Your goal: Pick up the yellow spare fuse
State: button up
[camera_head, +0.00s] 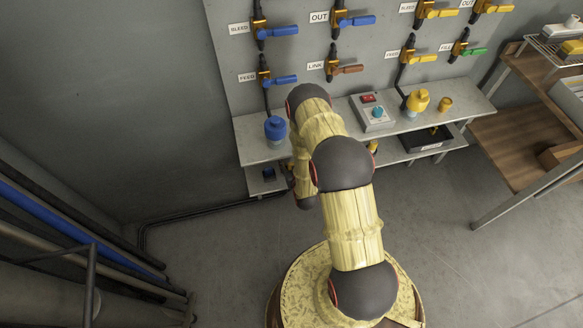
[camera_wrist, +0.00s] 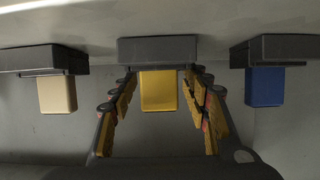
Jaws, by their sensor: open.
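The yellow spare fuse (camera_wrist: 158,92) is a small yellow block in the middle of the wrist view. Its upper end in the picture meets a black holder (camera_wrist: 158,50). My gripper (camera_wrist: 159,100) is open, with one finger on each side of the yellow fuse. A gap shows between the fuse and each finger, so it is not gripped. In the head view my arm hides the gripper, and I cannot make out the yellow fuse there.
A cream block (camera_wrist: 57,94) at left and a blue block (camera_wrist: 264,87) at right sit in similar black holders, outside my fingers. In the head view, a grey bench (camera_head: 250,143) stands below wall valves, with a switch box (camera_head: 372,113) on it. A wooden shelf (camera_head: 515,130) stands at right.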

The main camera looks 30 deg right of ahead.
jog(key=shift+c, duration=0.7)
jog(key=c, duration=1)
